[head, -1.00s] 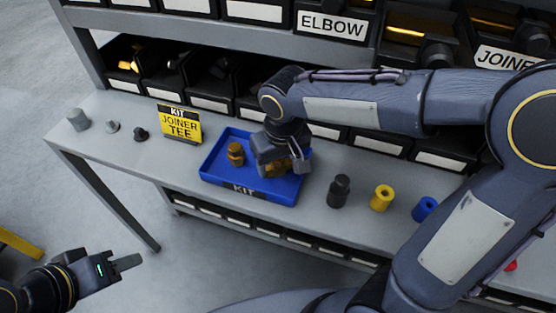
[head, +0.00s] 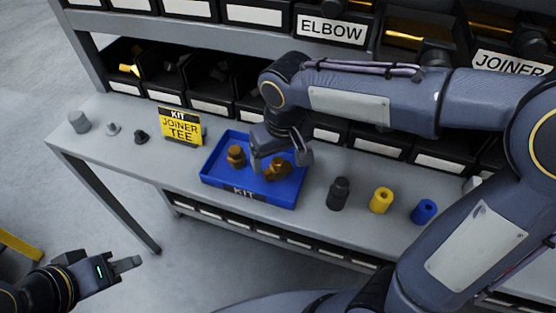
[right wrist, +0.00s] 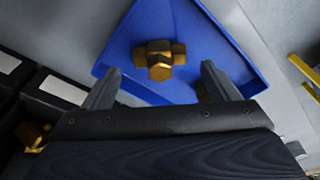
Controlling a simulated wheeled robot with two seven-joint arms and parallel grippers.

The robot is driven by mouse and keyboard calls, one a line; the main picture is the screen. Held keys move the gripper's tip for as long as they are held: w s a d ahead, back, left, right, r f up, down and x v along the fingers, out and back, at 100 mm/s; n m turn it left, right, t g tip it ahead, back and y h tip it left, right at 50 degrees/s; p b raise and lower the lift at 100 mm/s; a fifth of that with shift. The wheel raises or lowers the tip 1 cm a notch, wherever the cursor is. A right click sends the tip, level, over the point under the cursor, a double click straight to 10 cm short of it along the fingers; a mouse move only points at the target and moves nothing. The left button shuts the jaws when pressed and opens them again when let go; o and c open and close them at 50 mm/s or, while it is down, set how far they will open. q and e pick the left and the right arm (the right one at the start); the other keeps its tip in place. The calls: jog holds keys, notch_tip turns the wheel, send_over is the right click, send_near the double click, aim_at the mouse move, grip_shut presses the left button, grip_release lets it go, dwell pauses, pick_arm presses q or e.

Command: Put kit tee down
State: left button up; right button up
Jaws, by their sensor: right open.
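In the right wrist view the tee (right wrist: 160,58) shows in front of the gap between the fingers, clear of both.
A yellow "KIT JOINER TEE" sign (head: 181,126) stands left of the tray. A dark fitting (head: 338,194), a yellow spool (head: 381,200) and a blue spool (head: 424,211) stand to its right. Parts bins (head: 213,75) line the back. Small grey parts (head: 112,129) stand at the left end.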

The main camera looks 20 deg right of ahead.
pick_arm(q)
jog(key=shift+r+p, duration=0.5)
jog(key=shift+r, duration=0.15)
pick_arm(e)
notch_tip(320, 180, up, 9)
jog(key=s, duration=0.1)
jog(key=shift+f, duration=0.2)
jog(key=shift+s+d, duration=0.1)
